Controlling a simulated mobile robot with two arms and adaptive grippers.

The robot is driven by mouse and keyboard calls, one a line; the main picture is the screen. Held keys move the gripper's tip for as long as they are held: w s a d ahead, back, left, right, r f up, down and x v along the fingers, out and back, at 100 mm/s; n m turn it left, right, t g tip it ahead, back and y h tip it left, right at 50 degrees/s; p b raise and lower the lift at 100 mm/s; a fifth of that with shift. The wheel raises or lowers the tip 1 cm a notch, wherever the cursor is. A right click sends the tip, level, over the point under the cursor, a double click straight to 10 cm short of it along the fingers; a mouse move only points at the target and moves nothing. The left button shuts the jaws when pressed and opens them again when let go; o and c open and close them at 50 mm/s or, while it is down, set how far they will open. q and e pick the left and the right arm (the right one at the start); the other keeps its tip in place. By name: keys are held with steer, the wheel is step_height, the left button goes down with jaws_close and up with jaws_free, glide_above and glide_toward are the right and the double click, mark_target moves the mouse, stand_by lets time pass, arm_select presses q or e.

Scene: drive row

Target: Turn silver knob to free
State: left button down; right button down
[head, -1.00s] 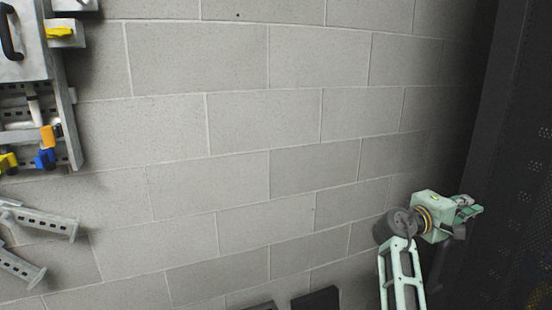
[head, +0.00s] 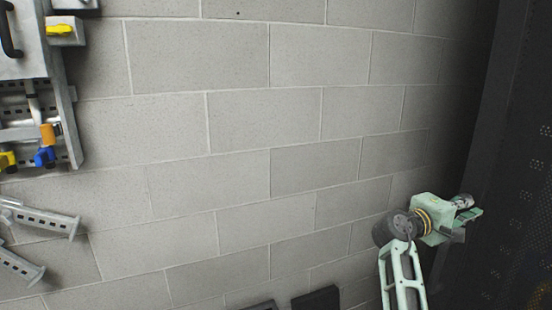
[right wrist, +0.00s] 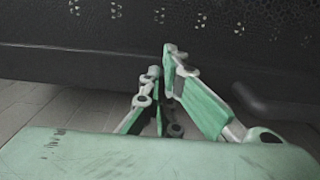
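I cannot pick out a silver knob in either view. A grey metal panel (head: 62,95) with fittings is cut off by the left edge of the head view. It carries a yellow handle (head: 60,30), an orange part (head: 48,134) and a blue part (head: 45,157). My right gripper (head: 469,209) is at the lower right, far from this panel, beside a dark perforated surface. In the right wrist view its green fingers (right wrist: 163,75) come close together at the tips, with nothing seen between them. My left gripper is not in view.
A pale block wall (head: 250,130) fills the middle and is bare. Grey slotted brackets (head: 42,220) stick out at the lower left. The dark perforated surface (head: 515,150) stands at the right. Dark flat shapes (head: 318,301) show at the bottom edge.

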steer(key=shift+d+f, duration=0.15)
steer(key=shift+f, duration=0.65)
steer(key=shift+s+d, duration=0.1)
steer(key=shift+s, duration=0.05)
steer(key=v, duration=0.5)
steer(key=shift+s+a+f+p, duration=0.1)
steer(key=shift+s+a+p, duration=0.15)
steer(key=shift+a+p, duration=0.1)
